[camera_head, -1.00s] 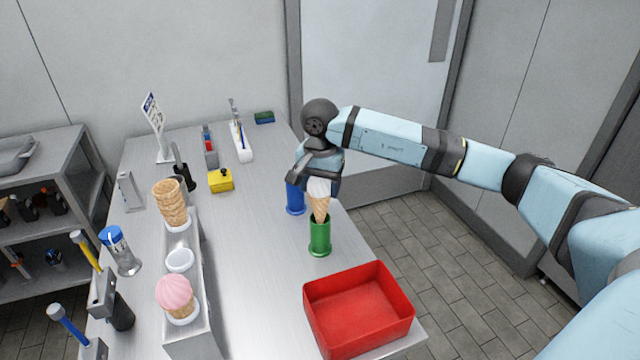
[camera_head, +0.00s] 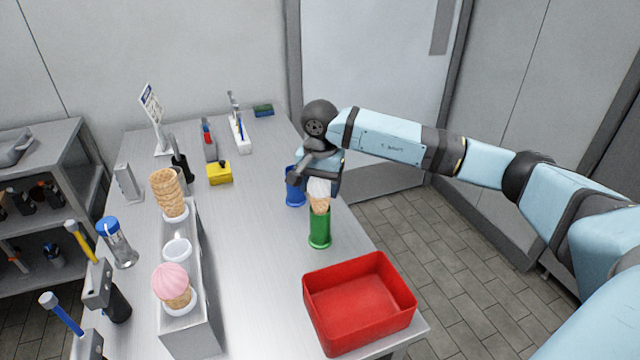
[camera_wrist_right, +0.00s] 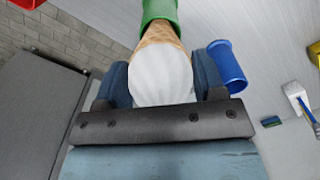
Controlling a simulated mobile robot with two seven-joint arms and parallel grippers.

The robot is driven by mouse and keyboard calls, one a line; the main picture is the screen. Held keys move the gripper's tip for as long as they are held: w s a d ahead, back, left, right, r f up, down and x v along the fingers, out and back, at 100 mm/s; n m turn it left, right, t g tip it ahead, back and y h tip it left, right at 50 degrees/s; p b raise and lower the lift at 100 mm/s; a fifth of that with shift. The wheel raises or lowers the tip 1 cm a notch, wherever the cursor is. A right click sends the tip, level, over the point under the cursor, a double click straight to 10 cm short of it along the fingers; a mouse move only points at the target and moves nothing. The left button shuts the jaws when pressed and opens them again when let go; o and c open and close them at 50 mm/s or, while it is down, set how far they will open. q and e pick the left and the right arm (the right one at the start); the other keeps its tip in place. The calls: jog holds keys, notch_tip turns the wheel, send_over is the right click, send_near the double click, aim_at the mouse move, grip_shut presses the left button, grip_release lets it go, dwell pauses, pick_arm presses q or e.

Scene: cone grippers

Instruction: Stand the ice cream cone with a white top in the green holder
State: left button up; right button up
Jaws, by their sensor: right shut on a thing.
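The ice cream cone with a white top (camera_head: 319,196) is upright at the green holder (camera_head: 320,229), its lower part hidden inside the holder's mouth. My right gripper (camera_head: 320,184) is shut on its white top from above and behind. In the right wrist view the white top (camera_wrist_right: 160,77) sits between the two fingers of the right gripper (camera_wrist_right: 160,88), and the waffle part runs into the green holder (camera_wrist_right: 160,10). My left gripper is not in view.
A blue holder (camera_head: 295,188) stands just behind and left of the green one. A red bin (camera_head: 360,335) is in front. A metal rack at left carries a pink-topped cone (camera_head: 172,283) and stacked empty cones (camera_head: 168,192). The table's middle is clear.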

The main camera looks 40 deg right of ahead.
jog(key=shift+f+b, duration=0.55)
jog(key=shift+f, duration=0.3)
jog(key=o, duration=0.8)
jog(key=shift+r, duration=0.1)
jog(key=shift+c, duration=0.2)
notch_tip(320, 180, up, 14)
jog(key=shift+f, duration=0.1)
